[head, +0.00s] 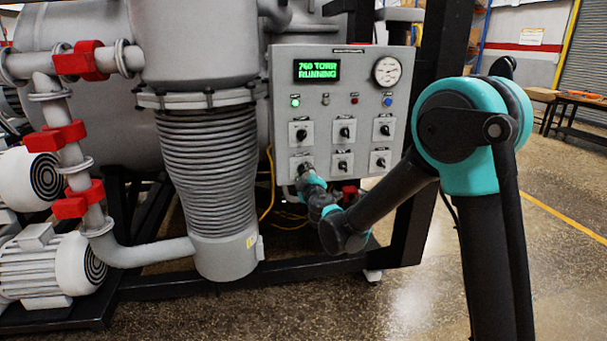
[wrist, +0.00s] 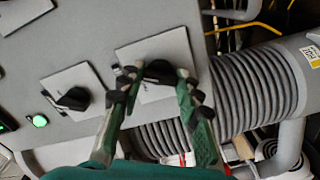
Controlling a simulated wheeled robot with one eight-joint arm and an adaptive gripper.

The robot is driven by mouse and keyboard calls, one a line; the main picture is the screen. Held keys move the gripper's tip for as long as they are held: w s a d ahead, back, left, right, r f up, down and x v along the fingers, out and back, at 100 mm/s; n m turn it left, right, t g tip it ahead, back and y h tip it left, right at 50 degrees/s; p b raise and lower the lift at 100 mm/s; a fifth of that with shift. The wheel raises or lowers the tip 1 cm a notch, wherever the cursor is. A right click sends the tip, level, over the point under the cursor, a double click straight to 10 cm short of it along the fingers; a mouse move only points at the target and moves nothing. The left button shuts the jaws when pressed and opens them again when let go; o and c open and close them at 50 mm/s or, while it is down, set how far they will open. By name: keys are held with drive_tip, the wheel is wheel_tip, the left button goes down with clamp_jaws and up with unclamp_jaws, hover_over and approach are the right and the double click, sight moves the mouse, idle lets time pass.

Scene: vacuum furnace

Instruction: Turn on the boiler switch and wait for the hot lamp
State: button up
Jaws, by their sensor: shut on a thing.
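The grey control panel (head: 338,125) carries two rows of black rotary switches; their labels are too small to read, so I cannot tell which is the boiler switch. My gripper (wrist: 158,78) is shut on the black knob of the lower-left switch (wrist: 166,68), one finger on each side. In the head view, my gripper (head: 305,176) reaches that switch from below and partly hides it. Above the switches, the left lamp (head: 295,102) glows green. The others are a grey lamp (head: 326,99), a dark red lamp (head: 354,100) and a blue lamp (head: 387,101).
The display (head: 317,70) reads "760 TORR RUNNING". A round gauge (head: 387,70) sits at the panel's upper right. The ribbed grey column (head: 208,160) stands close left of the panel. A black frame post (head: 425,130) stands to its right. Open floor lies at the right.

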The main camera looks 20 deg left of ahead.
drive_tip(key=o, duration=1.2)
drive_tip(key=shift+c, duration=0.2)
drive_tip(key=shift+s, duration=0.1)
drive_tip(key=v, duration=1.2)
drive_tip(key=shift+f, duration=0.1)
